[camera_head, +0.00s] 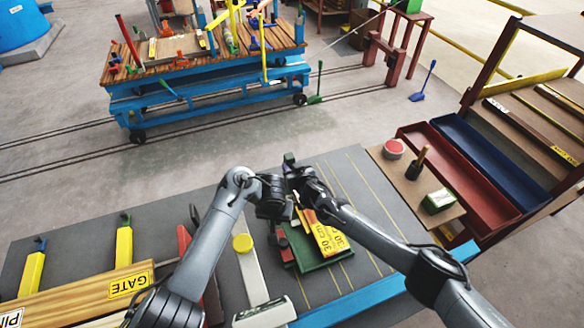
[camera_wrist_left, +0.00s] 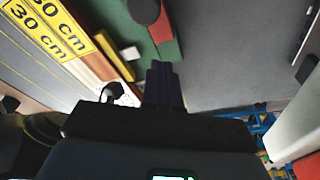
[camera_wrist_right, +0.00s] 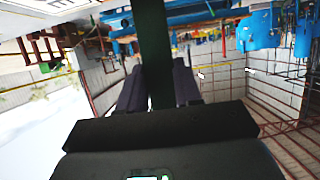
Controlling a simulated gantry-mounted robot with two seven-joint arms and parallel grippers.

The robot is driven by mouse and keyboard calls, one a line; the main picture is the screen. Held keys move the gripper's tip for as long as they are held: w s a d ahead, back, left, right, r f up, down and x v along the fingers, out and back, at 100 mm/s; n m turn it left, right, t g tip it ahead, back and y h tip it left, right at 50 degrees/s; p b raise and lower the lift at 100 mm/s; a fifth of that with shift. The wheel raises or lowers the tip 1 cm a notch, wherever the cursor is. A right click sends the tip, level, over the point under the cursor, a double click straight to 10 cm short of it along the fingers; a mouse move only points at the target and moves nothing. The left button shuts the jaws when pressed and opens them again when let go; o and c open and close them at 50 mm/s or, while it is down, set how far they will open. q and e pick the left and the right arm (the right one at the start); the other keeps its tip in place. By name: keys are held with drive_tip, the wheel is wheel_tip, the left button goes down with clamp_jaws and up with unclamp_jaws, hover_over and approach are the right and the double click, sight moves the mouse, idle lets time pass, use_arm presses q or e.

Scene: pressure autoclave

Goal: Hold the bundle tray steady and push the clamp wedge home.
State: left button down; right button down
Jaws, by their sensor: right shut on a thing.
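The green bundle tray (camera_head: 322,262) lies on the grey bench top and carries yellow "30 cm" bundles (camera_head: 327,238). Its green floor also shows in the left wrist view (camera_wrist_left: 130,52). A red block with a black knob, apparently the clamp wedge (camera_head: 286,252), sits at the tray's left side; it is at the top of the left wrist view (camera_wrist_left: 160,28). My left gripper (camera_head: 274,216) is shut and empty, its tips near the tray edge in the left wrist view (camera_wrist_left: 163,70). My right gripper (camera_head: 292,170) is shut on a dark green upright bar (camera_wrist_right: 155,50), apparently the tray's handle.
A "GATE" plank (camera_head: 128,284) lies farther left. Red (camera_head: 460,172) and blue (camera_head: 478,150) bins are at right. Bench right of the tray is clear.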

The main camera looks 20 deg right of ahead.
drive_tip(key=shift+a, duration=0.1)
idle(0.3)
drive_tip(key=c, duration=0.7)
unclamp_jaws()
drive_tip(key=shift+s, duration=0.1)
